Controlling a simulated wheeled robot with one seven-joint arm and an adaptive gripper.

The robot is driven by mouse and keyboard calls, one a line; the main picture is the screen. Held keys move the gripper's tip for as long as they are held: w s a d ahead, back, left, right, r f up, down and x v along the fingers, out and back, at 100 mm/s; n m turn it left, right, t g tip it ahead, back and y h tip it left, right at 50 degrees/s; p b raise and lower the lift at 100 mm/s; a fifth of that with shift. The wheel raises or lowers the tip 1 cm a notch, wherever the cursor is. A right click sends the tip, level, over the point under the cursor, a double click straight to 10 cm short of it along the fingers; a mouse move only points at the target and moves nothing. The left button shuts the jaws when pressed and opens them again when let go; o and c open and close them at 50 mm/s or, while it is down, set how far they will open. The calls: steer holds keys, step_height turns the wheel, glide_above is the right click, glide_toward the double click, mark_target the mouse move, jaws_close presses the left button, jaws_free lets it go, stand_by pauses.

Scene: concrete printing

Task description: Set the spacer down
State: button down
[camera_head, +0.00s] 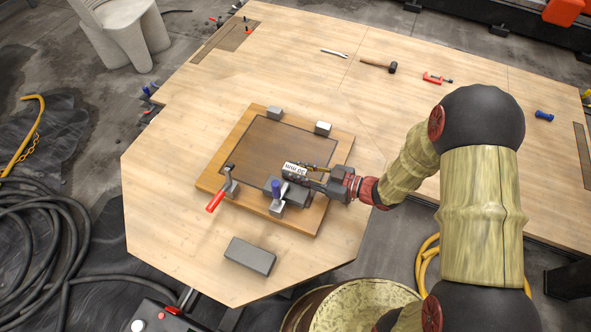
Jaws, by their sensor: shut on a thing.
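My gripper (311,174) reaches in from the right over the square wooden board (236,151). It is shut on a small block with a white label and dark lettering, which I take to be the spacer (294,170). The spacer is over the lower right part of the board's dark panel (262,145). Whether it touches anything beneath cannot be told. A dark grey block (295,196) is just below it in the picture, partly hidden by the gripper and a blue-handled clamp (277,190).
A red-handled clamp (218,197) stands at the board's left edge. Two small grey blocks (274,113) (322,128) sit along its far edge. A loose grey block (250,256) lies on the table (165,215) in front. A hammer (378,65) lies farther back.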

mark_target(306, 174)
steer(key=shift+s+f, duration=0.15)
steer(key=shift+f, duration=0.3)
steer(key=shift+s+f+b, duration=0.2)
steer(key=shift+f+b, duration=0.05)
steer(key=shift+b, duration=0.1)
steer(key=c, duration=1.5)
jaws_free()
steer(key=shift+f, duration=0.1)
steer(key=shift+s, duration=0.1)
steer(key=shift+d, duration=0.2)
steer(key=v, duration=0.4)
steer(key=r+v, duration=0.1)
steer(key=v, duration=0.1)
steer(key=shift+w+d, duration=0.2)
steer(key=shift+w, duration=0.05)
steer(key=shift+s+d+r, duration=0.2)
steer(key=shift+d+r, duration=0.2)
steer(key=shift+d, duration=0.2)
